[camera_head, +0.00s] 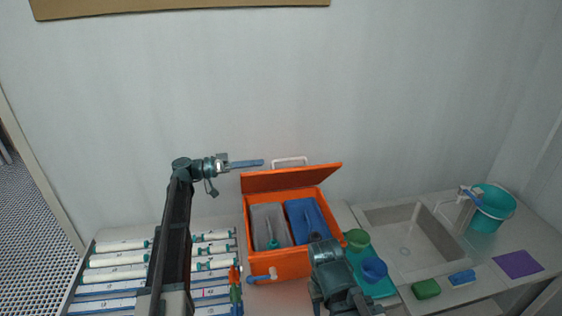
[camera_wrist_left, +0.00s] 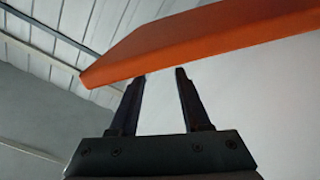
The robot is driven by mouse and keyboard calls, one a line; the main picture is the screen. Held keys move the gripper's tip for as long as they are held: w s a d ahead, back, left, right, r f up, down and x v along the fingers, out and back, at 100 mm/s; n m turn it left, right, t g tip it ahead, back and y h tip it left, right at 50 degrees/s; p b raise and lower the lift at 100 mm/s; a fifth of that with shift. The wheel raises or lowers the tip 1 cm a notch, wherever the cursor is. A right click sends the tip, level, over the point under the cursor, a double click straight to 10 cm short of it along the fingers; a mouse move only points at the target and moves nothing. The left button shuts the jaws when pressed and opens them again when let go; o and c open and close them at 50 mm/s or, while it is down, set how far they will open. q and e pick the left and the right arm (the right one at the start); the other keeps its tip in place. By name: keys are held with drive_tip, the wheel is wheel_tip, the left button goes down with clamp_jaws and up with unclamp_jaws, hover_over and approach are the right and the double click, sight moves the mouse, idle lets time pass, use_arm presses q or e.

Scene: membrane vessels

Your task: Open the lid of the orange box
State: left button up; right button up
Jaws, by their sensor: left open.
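The orange box (camera_head: 293,262) stands on the counter right of centre. Its orange lid (camera_head: 290,180) is raised at the back and tilted, leaving the box top uncovered. A white handle (camera_head: 290,161) shows at the lid's upper edge. My left gripper (camera_head: 262,162) is just above and left of the lid, its fingers pointing right. In the left wrist view, its two fingers (camera_wrist_left: 163,73) are apart with nothing between them, and the lid's edge (camera_wrist_left: 200,45) is just beyond the tips; contact is unclear. My right arm's wrist (camera_head: 330,258) is in front of the box's right side; its fingers are not clear.
Grey (camera_head: 268,224) and blue (camera_head: 304,220) items lie inside the box. Several white tubes (camera_head: 118,259) lie in rows at left. A wall stands behind.

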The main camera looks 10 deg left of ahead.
sight(280, 160)
use_arm(q)
drive_tip(key=x, duration=0.8)
drive_tip(key=shift+d, duration=0.2)
clamp_jaws()
drive_tip(key=shift+w, duration=0.1)
idle(1.1)
